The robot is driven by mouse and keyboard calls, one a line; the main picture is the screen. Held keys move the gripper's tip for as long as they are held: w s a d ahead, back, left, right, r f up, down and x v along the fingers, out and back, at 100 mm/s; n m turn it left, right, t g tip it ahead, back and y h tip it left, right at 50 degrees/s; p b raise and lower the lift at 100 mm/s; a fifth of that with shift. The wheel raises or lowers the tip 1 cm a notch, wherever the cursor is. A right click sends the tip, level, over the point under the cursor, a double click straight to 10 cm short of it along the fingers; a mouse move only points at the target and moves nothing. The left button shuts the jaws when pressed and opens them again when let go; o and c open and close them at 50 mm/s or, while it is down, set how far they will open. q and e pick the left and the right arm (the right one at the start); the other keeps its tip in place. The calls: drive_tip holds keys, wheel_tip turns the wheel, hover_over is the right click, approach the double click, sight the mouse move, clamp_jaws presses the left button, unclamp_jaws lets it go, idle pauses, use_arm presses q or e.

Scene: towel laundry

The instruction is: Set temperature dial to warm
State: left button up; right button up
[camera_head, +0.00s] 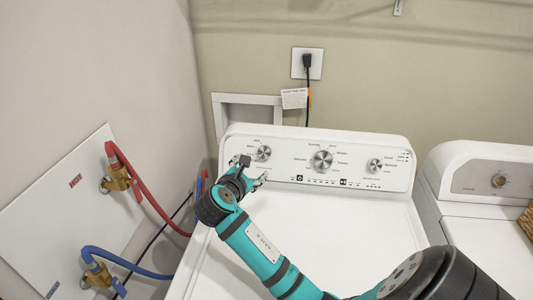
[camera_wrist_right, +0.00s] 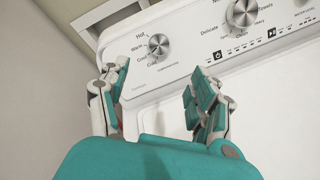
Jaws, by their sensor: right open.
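The temperature dial (camera_head: 263,153) is the silver knob at the left end of the washer's control panel. In the right wrist view the temperature dial (camera_wrist_right: 158,45) has labels on its left side, including Hot at the top and Warm below it. I cannot tell which label its pointer marks. My right gripper (camera_head: 251,169) is open and empty, just below and left of the dial. In the wrist view the fingers of my right gripper (camera_wrist_right: 155,84) stand apart on either side below the dial, with no visible contact. My left gripper is not in view.
The white washer (camera_head: 340,215) also has a large middle knob (camera_head: 322,160) and a right knob (camera_head: 374,165). A second white machine (camera_head: 480,218) stands to the right. Red (camera_head: 140,195) and blue (camera_head: 130,265) hoses run along the left wall. A cord hangs behind the panel.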

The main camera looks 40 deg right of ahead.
drive_tip(key=p, duration=0.1)
approach(265, 152)
drive_tip(key=p+x, duration=0.1)
drive_tip(key=x, duration=0.6)
drive_tip(key=shift+w+d+r, duration=0.1)
drive_tip(key=shift+d+r, duration=0.05)
drive_tip(key=shift+x, duration=0.8)
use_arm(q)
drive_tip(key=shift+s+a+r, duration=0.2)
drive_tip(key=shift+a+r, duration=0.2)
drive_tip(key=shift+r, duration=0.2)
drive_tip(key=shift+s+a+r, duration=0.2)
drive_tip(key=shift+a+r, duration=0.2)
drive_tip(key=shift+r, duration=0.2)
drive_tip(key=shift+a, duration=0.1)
use_arm(e)
drive_tip(key=shift+c, duration=0.3)
drive_tip(key=c, duration=1.1)
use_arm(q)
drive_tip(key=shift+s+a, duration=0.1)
use_arm(e)
drive_tip(key=shift+o, duration=0.2)
